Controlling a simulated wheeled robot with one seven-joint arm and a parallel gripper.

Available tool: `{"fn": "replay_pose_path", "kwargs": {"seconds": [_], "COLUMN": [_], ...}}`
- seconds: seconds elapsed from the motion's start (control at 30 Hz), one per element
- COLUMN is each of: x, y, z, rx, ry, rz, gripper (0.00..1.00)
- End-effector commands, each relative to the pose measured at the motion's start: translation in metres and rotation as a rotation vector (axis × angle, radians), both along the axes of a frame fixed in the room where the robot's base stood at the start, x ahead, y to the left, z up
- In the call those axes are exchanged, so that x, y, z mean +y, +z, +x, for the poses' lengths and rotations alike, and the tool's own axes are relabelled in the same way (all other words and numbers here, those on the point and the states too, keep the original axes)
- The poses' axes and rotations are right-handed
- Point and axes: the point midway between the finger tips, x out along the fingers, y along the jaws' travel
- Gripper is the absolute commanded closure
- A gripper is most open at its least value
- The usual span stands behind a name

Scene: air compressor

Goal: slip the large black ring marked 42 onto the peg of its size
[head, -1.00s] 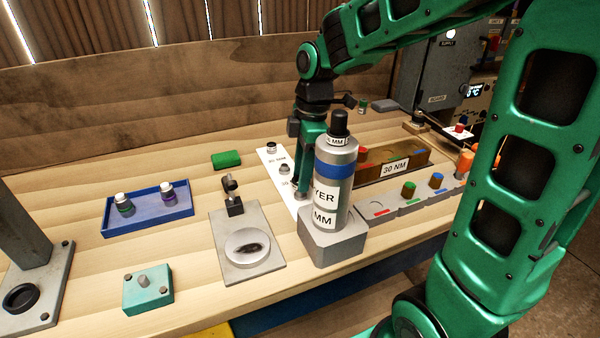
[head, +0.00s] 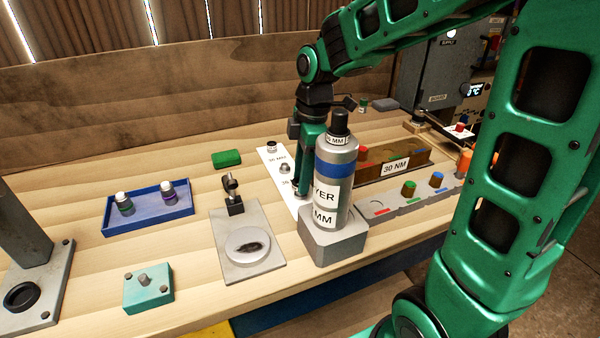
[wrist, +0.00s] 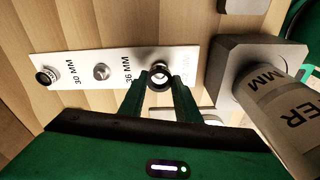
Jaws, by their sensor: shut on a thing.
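My gripper (wrist: 160,88) is shut on the large black ring (wrist: 160,84) at the right end of the white board (wrist: 120,58). A bright round shape, apparently the peg, shows through the ring in the wrist view. I cannot tell how far down the ring sits on it. The label beside it is shaded and hard to read. The board's middle peg (wrist: 101,71), by the 36 MM label, is bare. The peg by 30 MM carries a dark ring (wrist: 45,77). In the head view my gripper (head: 301,190) is partly hidden behind a bottle.
The grey and blue bottle (head: 336,185) stands in a grey block (head: 332,243) close beside my gripper. A blue tray (head: 148,212) with two small bottles, a green block (head: 226,159) and a metal plate (head: 240,268) are to the left. A wooden 30 NM block (head: 395,167) stands to the right.

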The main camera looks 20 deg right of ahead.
Motion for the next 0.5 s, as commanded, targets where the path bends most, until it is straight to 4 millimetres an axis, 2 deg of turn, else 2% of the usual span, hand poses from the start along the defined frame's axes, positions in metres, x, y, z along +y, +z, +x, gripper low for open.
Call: {"fn": "replay_pose_path", "kwargs": {"seconds": [0.5], "x": [0.0001], "y": [-0.0113], "z": [-0.0002], "rx": [0.000], "ry": [0.000], "rz": [0.000], "gripper": [0.91]}}
